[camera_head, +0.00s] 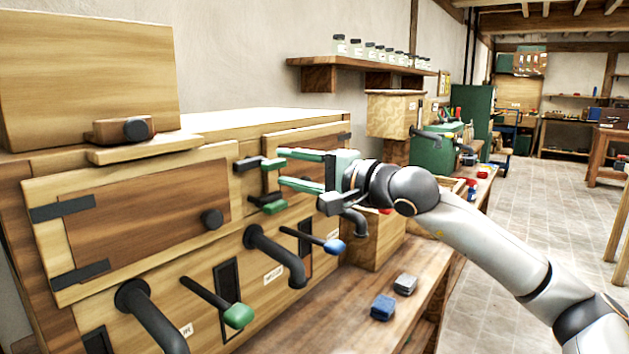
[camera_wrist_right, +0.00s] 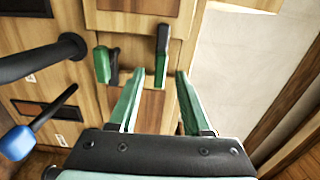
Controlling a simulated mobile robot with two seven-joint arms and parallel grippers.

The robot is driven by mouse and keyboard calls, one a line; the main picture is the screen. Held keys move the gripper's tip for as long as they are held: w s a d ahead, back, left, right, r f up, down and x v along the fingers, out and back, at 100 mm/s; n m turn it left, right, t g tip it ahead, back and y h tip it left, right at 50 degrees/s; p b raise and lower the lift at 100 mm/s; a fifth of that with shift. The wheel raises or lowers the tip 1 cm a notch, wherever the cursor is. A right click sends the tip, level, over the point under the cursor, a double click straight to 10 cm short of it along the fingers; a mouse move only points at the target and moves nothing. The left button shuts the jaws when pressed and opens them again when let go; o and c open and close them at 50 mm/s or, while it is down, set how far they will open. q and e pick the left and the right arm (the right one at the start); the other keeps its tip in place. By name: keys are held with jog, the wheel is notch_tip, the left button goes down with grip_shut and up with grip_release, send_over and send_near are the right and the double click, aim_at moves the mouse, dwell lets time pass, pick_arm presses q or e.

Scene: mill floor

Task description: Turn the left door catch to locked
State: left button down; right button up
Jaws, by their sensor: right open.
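The left door (camera_head: 140,215) of the wooden cabinet is closed, with two hinges on its left and a dark knob. Two dark catches with green ends sit just right of it: an upper catch (camera_head: 248,163) and a lower catch (camera_head: 262,201). I cannot tell for certain which serves the left door. My right gripper (camera_head: 280,168) is open and empty, its green fingers pointing left at the upper catch. In the right wrist view, the upper catch (camera_wrist_right: 162,55) shows ahead between the fingers (camera_wrist_right: 158,78), apparently apart from them; the lower catch (camera_wrist_right: 102,63) lies left. My left gripper is not in view.
Below the doors, dark pipes (camera_head: 275,255), a green-ended lever (camera_head: 238,315) and a blue-ended lever (camera_head: 333,246) stick out. A blue block (camera_head: 382,307) and a grey block (camera_head: 405,284) lie on the bench. A shelf of jars (camera_head: 345,63) hangs above.

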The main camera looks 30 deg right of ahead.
jog(key=shift+b+v, duration=0.8)
jog(key=shift+v, duration=2)
